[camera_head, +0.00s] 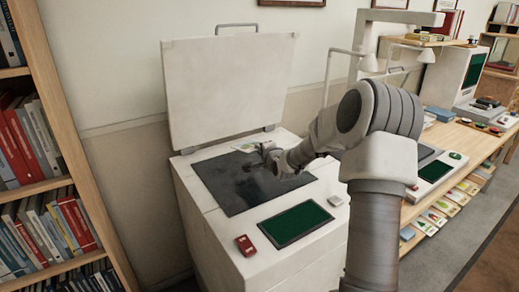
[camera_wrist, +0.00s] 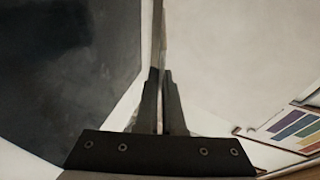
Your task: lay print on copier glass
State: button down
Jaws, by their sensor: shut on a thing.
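The copier (camera_head: 215,238) stands with its white lid (camera_head: 230,88) raised. Its dark glass (camera_head: 232,186) is bare apart from my arm's shadow or reflection; it also shows at the left of the wrist view (camera_wrist: 60,70). My gripper (camera_head: 267,153) is over the far right part of the glass. In the wrist view my gripper (camera_wrist: 160,75) is shut on a thin sheet, the print (camera_wrist: 158,35), seen edge-on. The print's face is hidden, and I cannot make the sheet out clearly in the head view.
A red object (camera_head: 245,245) and a green panel (camera_head: 294,222) are on the copier's front. A bookcase (camera_head: 75,150) stands left; a cluttered desk (camera_head: 470,150) stands right.

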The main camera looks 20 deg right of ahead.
jog(key=shift+f+b, duration=2.7)
jog(key=shift+f, duration=1.3)
jog(key=c, duration=1)
grip_release()
jog(key=shift+o, duration=0.2)
jog(key=d+p+v, duration=0.1)
jog(key=p+v, duration=0.1)
jog(key=v, duration=1.5)
jog(key=shift+s+a, duration=0.25)
jog(key=shift+a, duration=0.2)
jog(key=shift+r, duration=0.1)
